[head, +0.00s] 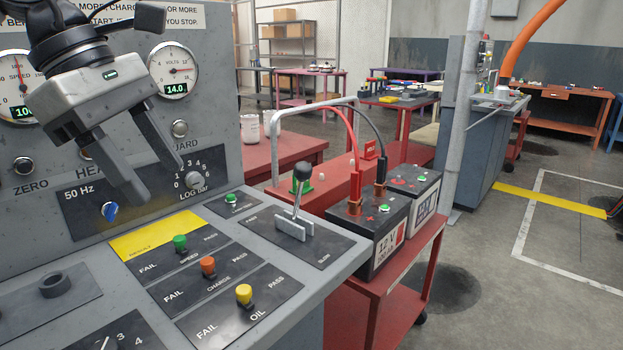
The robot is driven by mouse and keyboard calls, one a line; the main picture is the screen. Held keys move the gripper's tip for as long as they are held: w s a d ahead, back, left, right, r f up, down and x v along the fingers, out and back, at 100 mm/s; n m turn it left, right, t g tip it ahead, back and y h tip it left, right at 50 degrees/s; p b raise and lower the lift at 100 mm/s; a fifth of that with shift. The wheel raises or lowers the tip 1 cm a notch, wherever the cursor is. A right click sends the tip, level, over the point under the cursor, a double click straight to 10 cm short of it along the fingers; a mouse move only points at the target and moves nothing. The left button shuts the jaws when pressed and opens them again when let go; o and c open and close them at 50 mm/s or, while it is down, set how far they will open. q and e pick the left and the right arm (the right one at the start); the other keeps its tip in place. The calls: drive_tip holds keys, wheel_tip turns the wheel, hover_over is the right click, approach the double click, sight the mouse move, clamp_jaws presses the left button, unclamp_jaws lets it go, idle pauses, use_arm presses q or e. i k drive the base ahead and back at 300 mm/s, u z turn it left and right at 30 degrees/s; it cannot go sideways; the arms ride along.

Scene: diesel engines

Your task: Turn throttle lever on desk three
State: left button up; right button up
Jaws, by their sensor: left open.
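The throttle lever (299,187) has a dark ball knob on a thin metal stem. It stands in a slotted metal bracket on a dark plate marked FAST and SLOW, at the right end of the grey desk (318,258). My left gripper (158,183) is open and empty. It hangs in front of the upright gauge panel, to the left of the lever and apart from it. Its fingers point down and to the right, and they cover part of the panel labels. My right gripper is not in view.
Green (180,243), orange (208,267) and yellow (244,294) FAIL/PASS switches stand on the desk left of the lever. Two batteries (372,225) with red and black cables sit on a red cart (410,275) to the right. Open floor lies further right.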

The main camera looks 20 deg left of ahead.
sight(302, 173)
drive_tip(key=i, duration=0.9)
